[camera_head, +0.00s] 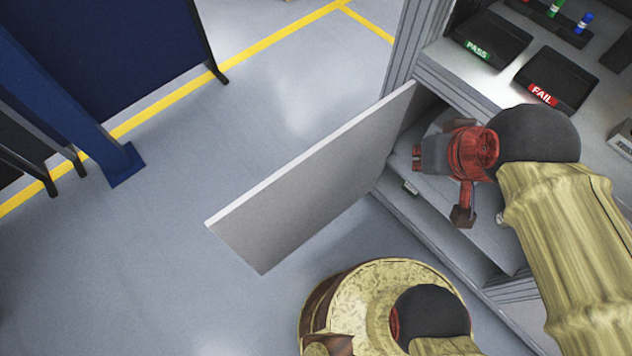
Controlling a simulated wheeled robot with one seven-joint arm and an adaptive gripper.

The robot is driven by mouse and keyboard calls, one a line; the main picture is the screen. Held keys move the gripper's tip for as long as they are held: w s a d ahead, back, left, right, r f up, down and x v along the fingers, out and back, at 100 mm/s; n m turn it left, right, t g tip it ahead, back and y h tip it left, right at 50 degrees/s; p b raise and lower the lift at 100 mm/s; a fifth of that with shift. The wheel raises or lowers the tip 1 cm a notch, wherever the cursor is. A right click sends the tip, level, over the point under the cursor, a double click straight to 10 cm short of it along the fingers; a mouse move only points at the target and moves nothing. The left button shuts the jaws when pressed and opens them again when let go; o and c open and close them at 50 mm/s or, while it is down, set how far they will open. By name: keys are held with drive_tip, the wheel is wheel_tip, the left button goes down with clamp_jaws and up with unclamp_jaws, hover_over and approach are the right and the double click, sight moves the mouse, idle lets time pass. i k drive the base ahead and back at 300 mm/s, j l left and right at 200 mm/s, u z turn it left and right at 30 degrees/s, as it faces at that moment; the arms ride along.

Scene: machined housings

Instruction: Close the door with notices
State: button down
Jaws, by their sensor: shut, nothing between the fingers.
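The cabinet door (315,180) is a plain light grey panel. It stands wide open, jutting out from the cabinet toward the lower left over the floor. I see its white top edge and one bare face; no notices show on this face, and the other face is hidden. My gripper (418,158) is at the cabinet opening, to the right of the door near its cabinet-side end. It is shut and empty. It appears apart from the door, though the exact gap is hard to judge from above.
The grey cabinet's worktop holds a PASS tray (490,42), a FAIL tray (552,82) and a rack with green and blue items (556,12). A lower shelf (485,247) shows below my arm. Blue partitions (110,45) stand at the left. The floor left of the door is clear.

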sight(267, 223)
drive_tip(key=j+z, duration=0.15)
drive_tip(key=j, duration=0.25)
drive_tip(key=k+j+z, duration=0.2)
drive_tip(key=j, duration=0.2)
drive_tip(key=j+z, duration=0.15)
drive_tip(key=j, duration=0.25)
drive_tip(key=k+j+z, duration=0.2)
drive_tip(key=j, duration=0.15)
drive_tip(key=k+j+z, duration=0.15)
drive_tip(key=j, duration=0.2)
drive_tip(key=k+j+z, duration=0.2)
drive_tip(key=j+z, duration=0.3)
drive_tip(key=j, duration=0.2)
drive_tip(key=j+z, duration=0.3)
drive_tip(key=j, duration=0.25)
drive_tip(key=k+j+z, duration=0.15)
drive_tip(key=j+z, duration=0.15)
drive_tip(key=j, duration=0.15)
drive_tip(key=k+j, duration=0.1)
drive_tip(key=j, duration=0.45)
drive_tip(key=k+j+u, duration=0.1)
drive_tip(key=k+u, duration=0.15)
drive_tip(key=k, duration=0.25)
